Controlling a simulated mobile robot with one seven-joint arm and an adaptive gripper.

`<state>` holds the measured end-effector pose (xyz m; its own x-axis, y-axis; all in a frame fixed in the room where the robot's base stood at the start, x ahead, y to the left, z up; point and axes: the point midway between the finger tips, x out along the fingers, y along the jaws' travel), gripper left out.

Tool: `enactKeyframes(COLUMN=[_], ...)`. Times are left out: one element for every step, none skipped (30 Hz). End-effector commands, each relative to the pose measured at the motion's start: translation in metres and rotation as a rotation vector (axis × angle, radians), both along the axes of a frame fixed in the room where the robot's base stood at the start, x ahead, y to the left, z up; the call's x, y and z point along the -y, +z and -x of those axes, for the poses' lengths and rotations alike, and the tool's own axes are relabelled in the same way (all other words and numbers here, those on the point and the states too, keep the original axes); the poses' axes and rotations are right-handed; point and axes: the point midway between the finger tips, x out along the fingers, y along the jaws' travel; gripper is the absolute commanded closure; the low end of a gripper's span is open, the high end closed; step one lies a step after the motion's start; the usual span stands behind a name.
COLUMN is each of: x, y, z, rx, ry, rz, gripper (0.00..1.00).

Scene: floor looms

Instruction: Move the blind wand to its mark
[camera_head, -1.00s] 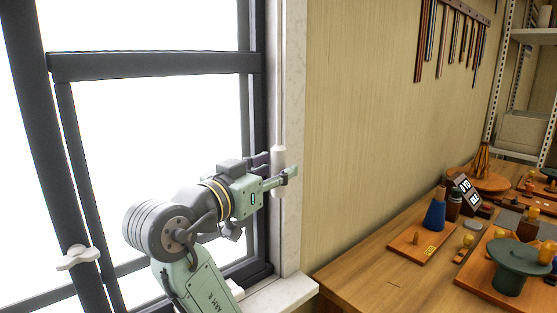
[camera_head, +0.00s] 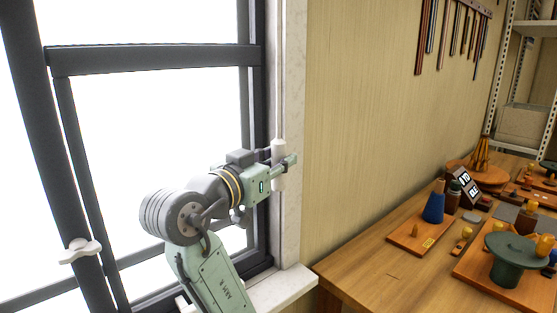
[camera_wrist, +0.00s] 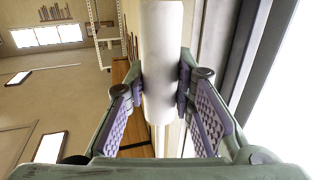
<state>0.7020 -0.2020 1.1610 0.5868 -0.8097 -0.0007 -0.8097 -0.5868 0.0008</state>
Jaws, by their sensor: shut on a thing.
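The blind wand (camera_head: 278,176) is a pale, upright cylinder in front of the light window jamb, with a thin rod running up above it. In the wrist view its thick white handle (camera_wrist: 162,50) stands between the fingers, touched on both sides. My gripper (camera_head: 281,160) is shut on this handle, reaching it from the left. In the wrist view the purple-padded fingers of my gripper (camera_wrist: 162,88) press it near its lower part. I cannot make out the mark in either view.
The dark-framed window (camera_head: 150,60) fills the left, with a white latch (camera_head: 80,251) on it. The pale sill (camera_head: 285,288) lies below the wand. A wooden table (camera_head: 370,275) at right holds wooden trays, a blue cone (camera_head: 434,209) and a green round-topped piece (camera_head: 508,265).

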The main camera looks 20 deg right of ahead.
Motion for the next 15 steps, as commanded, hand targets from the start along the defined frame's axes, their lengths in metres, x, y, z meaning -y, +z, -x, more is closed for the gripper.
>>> enactKeyframes(x=[-0.0001, -0.0001, -0.0001, -0.0001, 0.0000, 0.0000, 0.0000, 0.0000, 0.0000, 0.0000, 0.0000, 0.0000, 0.0000, 0.0001, 0.0001], y=[0.0001, 0.0001, 0.0001, 0.0001, 0.0001, 0.0001, 0.0001, 0.0001, 0.0001, 0.0001, 0.0001, 0.0001, 0.0002, 0.0001, 0.0001], z=[0.0001, 0.0001, 0.0001, 0.0001, 0.0001, 0.0001, 0.0001, 0.0001, 0.0001, 0.0001, 0.0002, 0.0004, 0.0004, 0.0004, 0.0005], rx=[0.000, 0.000, 0.000, 0.000, 0.000, 0.000, 0.000, 0.000, 0.000, 0.000, 0.000, 0.001, 0.001, 0.002, 0.002], ry=[0.000, 0.000, 0.000, 0.000, 0.000, 0.000, 0.000, 0.000, 0.000, 0.001, 0.003, 0.007, 0.012, 0.017, 0.027], rz=[0.000, 0.000, 0.000, 0.000, 0.000, 0.000, 0.000, 0.000, 0.000, 0.000, 0.000, -0.001, -0.001, -0.001, -0.002], gripper=[0.92, 0.94, 0.96, 0.98, 1.00, 1.00, 1.00, 1.00, 1.00, 1.00, 1.00, 1.00, 1.00, 1.00, 1.00])
